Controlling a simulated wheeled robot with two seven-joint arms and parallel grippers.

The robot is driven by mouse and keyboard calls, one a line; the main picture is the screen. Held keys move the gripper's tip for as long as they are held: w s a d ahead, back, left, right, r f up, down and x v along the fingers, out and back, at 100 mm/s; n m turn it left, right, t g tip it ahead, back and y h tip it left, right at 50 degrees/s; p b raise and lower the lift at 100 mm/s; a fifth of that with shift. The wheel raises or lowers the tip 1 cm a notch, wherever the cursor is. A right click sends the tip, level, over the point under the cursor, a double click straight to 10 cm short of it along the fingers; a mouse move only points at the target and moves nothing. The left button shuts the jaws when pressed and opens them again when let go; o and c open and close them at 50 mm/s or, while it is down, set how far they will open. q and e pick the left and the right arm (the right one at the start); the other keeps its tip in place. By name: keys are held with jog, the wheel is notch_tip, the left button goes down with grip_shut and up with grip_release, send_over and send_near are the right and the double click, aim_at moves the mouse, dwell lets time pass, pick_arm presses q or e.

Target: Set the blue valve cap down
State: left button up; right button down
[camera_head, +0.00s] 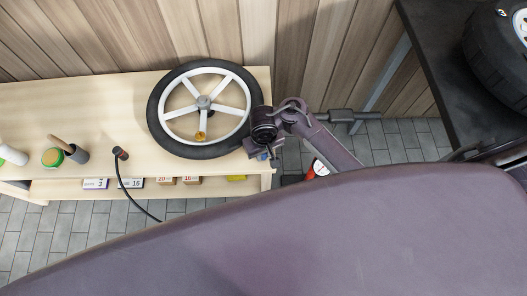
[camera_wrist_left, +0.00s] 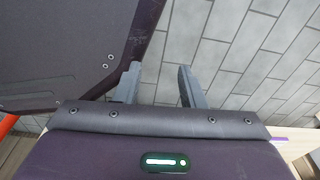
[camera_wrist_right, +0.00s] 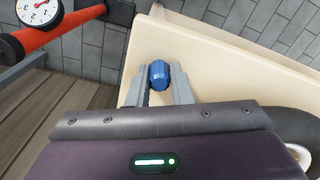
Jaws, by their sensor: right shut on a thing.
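The blue valve cap (camera_wrist_right: 159,75) is between the fingertips of my right gripper (camera_wrist_right: 160,84), which is shut on it, in the right wrist view. Below it is the pale wooden bench top (camera_wrist_right: 185,45), near its end; I cannot tell whether the cap touches the wood. In the head view my right gripper (camera_head: 262,155) is at the right end of the bench, and the cap is a small blue spot there. My left gripper (camera_wrist_left: 160,85) is open and empty in the left wrist view, over grey floor tiles.
A wheel with white spokes (camera_head: 204,105) lies on the bench beside my right gripper. A hose with a dark head (camera_head: 121,153) hangs over the front edge. Boxes (camera_head: 165,181) stand on the lower shelf. A red pump with a gauge (camera_wrist_right: 38,12) stands off the bench end.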

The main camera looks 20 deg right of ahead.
jog(key=c, duration=1.3)
grip_release()
jog(key=shift+r+p, duration=0.4)
jog(key=shift+r, duration=0.1)
notch_tip(320, 180, up, 5)
jog(key=p, duration=0.3)
jog(key=shift+f, duration=0.1)
pick_arm(q)
jog(key=s+a+r+p, duration=0.1)
jog(key=s+r+p, duration=0.3)
jog(key=s+r, duration=0.1)
jog(key=shift+s, duration=0.45)
pick_arm(e)
notch_tip(320, 180, up, 6)
jog(key=shift+r, duration=0.25)
jog(key=shift+f, duration=0.1)
